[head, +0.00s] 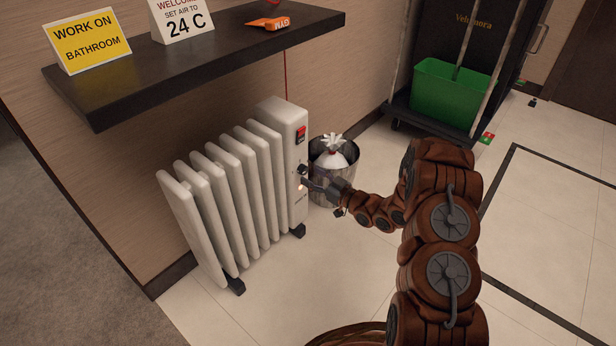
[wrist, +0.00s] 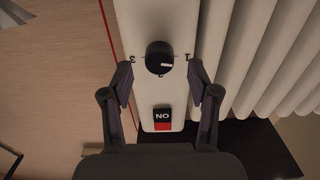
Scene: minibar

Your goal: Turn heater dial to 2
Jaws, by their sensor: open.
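The white radiator heater (head: 225,185) stands on the floor against the wall below the shelf. Its black dial (wrist: 158,57) is on the end panel in the wrist view, where the panel appears upside down. The dial's white mark points to the right, towards a character that looks like an inverted 1. Another mark sits at left and a partly hidden one below; I cannot read them surely. My gripper (wrist: 160,70) is open, with its fingers on either side of the dial, apart from it. In the head view my gripper (head: 309,181) is at the heater's end panel and hides the dial.
A red and black ON switch (wrist: 163,119) is on the same panel. A bin (head: 340,185) with a white bag stands beside the heater. A dark shelf (head: 200,70) with signs overhangs it. A cart with a green bucket (head: 450,95) is behind. The floor at front is clear.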

